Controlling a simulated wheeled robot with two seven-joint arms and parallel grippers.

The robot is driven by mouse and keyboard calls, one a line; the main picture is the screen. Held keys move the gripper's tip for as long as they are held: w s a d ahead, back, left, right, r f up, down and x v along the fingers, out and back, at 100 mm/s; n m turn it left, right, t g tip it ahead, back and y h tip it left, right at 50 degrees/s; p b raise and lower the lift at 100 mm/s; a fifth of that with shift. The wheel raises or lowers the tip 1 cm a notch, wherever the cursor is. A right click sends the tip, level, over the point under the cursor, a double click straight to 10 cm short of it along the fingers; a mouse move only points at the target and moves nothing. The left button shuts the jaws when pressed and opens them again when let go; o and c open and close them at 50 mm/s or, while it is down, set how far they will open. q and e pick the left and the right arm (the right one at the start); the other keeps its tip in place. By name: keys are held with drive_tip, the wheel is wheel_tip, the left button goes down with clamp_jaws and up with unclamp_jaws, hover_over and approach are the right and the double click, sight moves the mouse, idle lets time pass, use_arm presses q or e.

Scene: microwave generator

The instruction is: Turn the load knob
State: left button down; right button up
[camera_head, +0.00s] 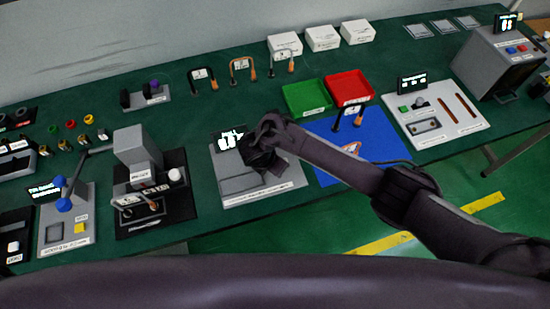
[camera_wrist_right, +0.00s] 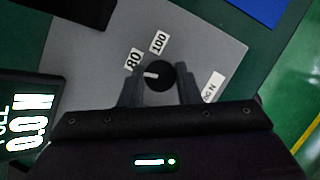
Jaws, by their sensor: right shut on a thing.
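The load knob (camera_wrist_right: 158,74) is a round black dial with a white pointer mark. It sits on a grey panel (camera_wrist_right: 205,38), between the fingers of my right gripper (camera_wrist_right: 159,88), which is shut on it. The pointer mark faces left in the right wrist view, toward the label 80 (camera_wrist_right: 133,60); the label 100 (camera_wrist_right: 159,42) is above the knob. In the head view my right gripper (camera_head: 262,150) is over the grey panel (camera_head: 235,190) and hides the knob. My left gripper is not in view.
A display (camera_wrist_right: 28,118) beside the knob reads 0.0 N. In the head view, a grey press-like device (camera_head: 135,150) stands left of the panel. A blue mat (camera_head: 335,170), a green tray (camera_head: 305,97) and a red tray (camera_head: 348,87) lie to the right.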

drive_tip(key=shift+m+g+h+p, duration=0.4)
drive_tip(key=shift+m+g+p, duration=0.15)
drive_tip(key=shift+m, duration=1.05)
drive_tip(key=shift+a, duration=0.1)
drive_tip(key=o, duration=1)
drive_tip(key=p+v, duration=0.1)
drive_tip(key=v, duration=0.6)
drive_tip(key=shift+s+a+r, duration=0.1)
drive_tip(key=shift+a+r, duration=0.1)
drive_tip(key=shift+r, duration=0.15)
